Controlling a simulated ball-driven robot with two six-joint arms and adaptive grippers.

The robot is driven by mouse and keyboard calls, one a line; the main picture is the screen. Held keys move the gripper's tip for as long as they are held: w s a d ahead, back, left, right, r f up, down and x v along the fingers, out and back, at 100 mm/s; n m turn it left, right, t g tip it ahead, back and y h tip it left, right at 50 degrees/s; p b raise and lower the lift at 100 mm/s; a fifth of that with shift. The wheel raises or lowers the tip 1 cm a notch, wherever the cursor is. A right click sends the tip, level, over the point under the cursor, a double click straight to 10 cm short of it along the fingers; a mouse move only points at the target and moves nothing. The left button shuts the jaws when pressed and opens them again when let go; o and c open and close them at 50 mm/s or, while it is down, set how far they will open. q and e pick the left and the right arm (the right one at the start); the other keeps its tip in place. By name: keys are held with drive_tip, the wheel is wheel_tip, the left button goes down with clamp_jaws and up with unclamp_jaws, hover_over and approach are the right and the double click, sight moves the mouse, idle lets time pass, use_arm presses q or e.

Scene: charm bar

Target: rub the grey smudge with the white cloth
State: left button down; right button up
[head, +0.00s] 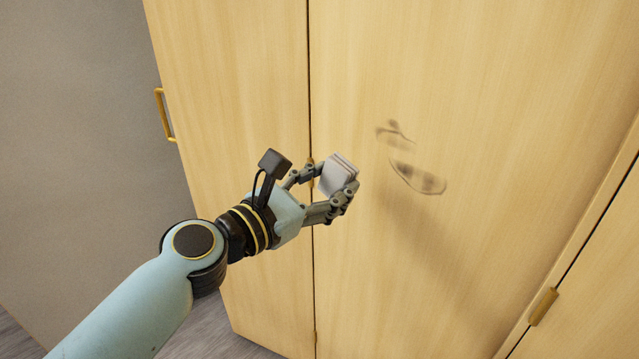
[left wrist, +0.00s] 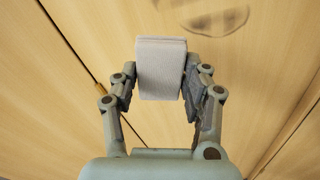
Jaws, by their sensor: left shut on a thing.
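The grey smudge (head: 418,178) is on the light wooden door in the head view, a dark oval outline with a smaller mark above it. Part of it also shows at the top of the left wrist view (left wrist: 218,20). My left gripper (head: 335,188) is shut on the folded white cloth (head: 338,174), which sits between its fingers in the left wrist view (left wrist: 161,68). The cloth is to the left of the smudge and appears apart from it. My right gripper is not in view.
The wooden door (head: 480,90) fills most of the head view. A brass handle (head: 163,115) juts out at the left, and a brass fitting (head: 543,306) is at the lower right. A grey wall (head: 80,130) stands at the left.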

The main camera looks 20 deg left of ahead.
sight(371, 155)
use_arm(q)
drive_tip(key=shift+s+a+r+n, duration=0.2)
drive_tip(key=shift+r+n, duration=0.2)
drive_tip(key=shift+r, duration=0.05)
drive_tip(key=shift+w, duration=0.15)
drive_tip(key=x, duration=0.3)
drive_tip(key=shift+w+d, duration=0.2)
drive_tip(key=shift+w, duration=0.05)
drive_tip(key=shift+x, duration=1)
drive_tip(key=shift+w+d, duration=0.1)
drive_tip(key=shift+w, duration=0.05)
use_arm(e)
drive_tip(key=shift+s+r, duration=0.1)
use_arm(q)
drive_tip(key=shift+x, duration=1)
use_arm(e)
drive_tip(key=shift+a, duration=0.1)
use_arm(q)
drive_tip(key=shift+r, duration=0.1)
